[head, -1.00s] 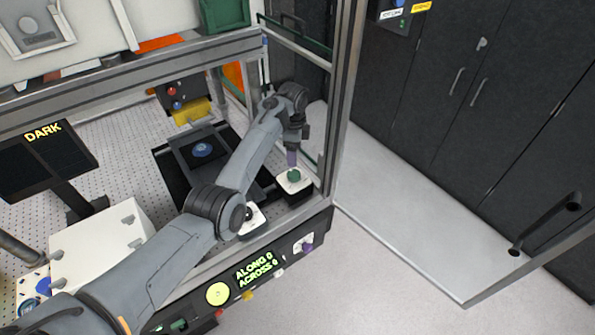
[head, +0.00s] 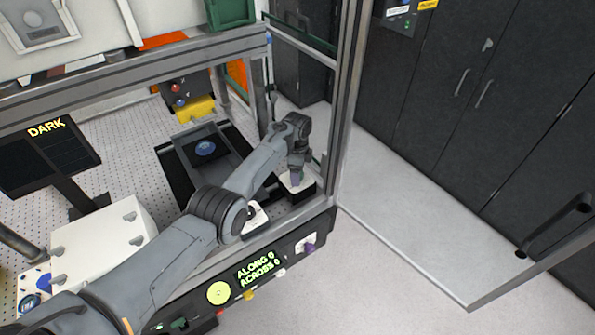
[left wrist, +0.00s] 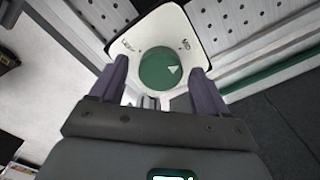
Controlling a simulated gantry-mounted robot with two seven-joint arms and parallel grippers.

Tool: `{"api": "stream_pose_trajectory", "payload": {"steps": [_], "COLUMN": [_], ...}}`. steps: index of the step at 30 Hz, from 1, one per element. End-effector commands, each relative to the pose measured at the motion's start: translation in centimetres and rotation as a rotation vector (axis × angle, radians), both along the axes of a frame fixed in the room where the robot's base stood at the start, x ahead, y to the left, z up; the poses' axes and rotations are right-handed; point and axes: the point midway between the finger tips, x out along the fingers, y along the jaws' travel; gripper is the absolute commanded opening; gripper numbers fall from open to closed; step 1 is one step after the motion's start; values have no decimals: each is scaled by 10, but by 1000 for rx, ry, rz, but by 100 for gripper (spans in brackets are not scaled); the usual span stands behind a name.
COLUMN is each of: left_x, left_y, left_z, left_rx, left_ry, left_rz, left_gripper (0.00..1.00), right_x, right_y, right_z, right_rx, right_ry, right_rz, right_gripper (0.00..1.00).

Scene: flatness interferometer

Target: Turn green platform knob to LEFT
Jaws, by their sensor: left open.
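The green platform knob (left wrist: 155,72) is round, with a white triangle mark near its right side, and sits on a white plate (left wrist: 153,22). Small dark lettering on the plate flanks the knob; the left word looks like LEFT, the other is hard to read. My left gripper (left wrist: 160,66) is open, its purple fingers on either side of the knob; contact cannot be told. In the head view my left gripper (head: 296,174) is over the white knob box (head: 302,187) at the bench's front right corner and hides the knob. My right gripper is not in view.
A second white knob box (head: 256,216) sits left, partly behind my arm. The front panel has a green readout (head: 256,270) and a purple knob (head: 309,243). A frame post (head: 349,105) stands close right of the gripper. A blue disc (head: 205,148) lies on the stage.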

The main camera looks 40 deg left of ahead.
Motion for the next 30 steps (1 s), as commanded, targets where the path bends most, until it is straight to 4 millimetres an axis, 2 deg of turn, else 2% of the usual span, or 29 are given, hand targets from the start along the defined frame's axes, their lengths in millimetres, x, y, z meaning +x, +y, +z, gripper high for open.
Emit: {"api": "stream_pose_trajectory", "payload": {"steps": [2, 13, 23, 30], "left_x": [0, 0, 0, 0], "left_y": [0, 0, 0, 0], "left_z": [0, 0, 1, 1], "left_rx": [0, 0, 0, 1], "left_ry": [0, 1, 1, 3], "left_rz": [0, 0, 42, 180], "left_gripper": [76, 21, 20, 20], "right_x": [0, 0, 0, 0], "right_y": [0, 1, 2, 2], "right_z": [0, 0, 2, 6], "right_rx": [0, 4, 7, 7], "right_ry": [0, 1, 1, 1], "right_rz": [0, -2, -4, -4], "right_gripper": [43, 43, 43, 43]}}
